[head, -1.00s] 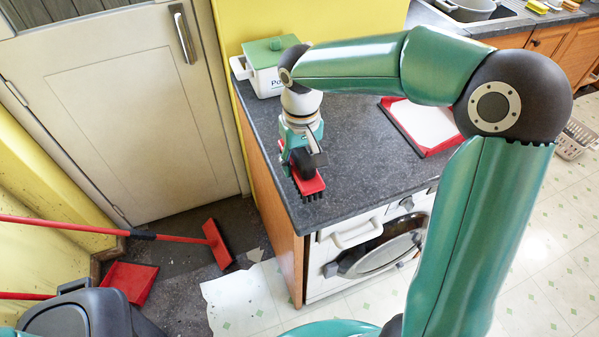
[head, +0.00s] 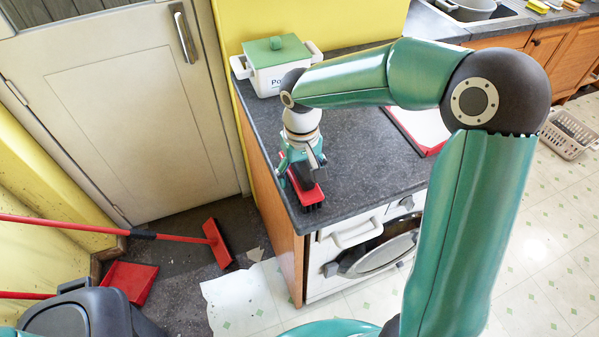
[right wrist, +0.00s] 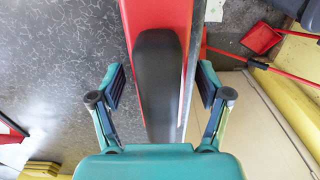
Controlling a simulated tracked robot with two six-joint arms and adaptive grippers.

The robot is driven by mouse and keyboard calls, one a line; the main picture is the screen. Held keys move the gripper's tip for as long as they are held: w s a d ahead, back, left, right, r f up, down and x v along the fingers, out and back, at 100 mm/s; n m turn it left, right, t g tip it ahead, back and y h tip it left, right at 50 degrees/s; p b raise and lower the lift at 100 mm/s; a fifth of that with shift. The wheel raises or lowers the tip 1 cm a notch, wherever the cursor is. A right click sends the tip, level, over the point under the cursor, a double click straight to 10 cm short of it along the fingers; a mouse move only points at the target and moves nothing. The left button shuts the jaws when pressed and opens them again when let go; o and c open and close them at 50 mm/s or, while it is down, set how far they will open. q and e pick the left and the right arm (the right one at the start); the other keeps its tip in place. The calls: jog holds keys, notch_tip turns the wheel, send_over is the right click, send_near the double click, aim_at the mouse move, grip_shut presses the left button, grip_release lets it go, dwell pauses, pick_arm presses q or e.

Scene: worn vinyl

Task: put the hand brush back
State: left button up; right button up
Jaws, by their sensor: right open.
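The hand brush (head: 317,194), red with a black grip and dark bristles, is at the front left corner of the dark worktop (head: 365,180). It appears to rest on the surface. My right gripper (head: 299,172) is just above it, pointing down. In the right wrist view the black grip of the hand brush (right wrist: 158,85) lies between the two open fingers of my right gripper (right wrist: 160,88), with a gap on each side. The head end of the brush is cut off at the top of that view. My left gripper is not in view.
A white pot with a green lid (head: 277,66) stands behind on the worktop. A red-edged white tray (head: 421,124) lies to the right, partly behind my arm. A red broom (head: 217,244), red dustpan (head: 131,281) and dark grey bin-like object (head: 75,312) are on the floor at left.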

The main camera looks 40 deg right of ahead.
jog(key=shift+r, duration=0.1)
notch_tip(320, 180, up, 12)
jog(key=shift+r, duration=0.1)
dwell(0.4)
dwell(0.5)
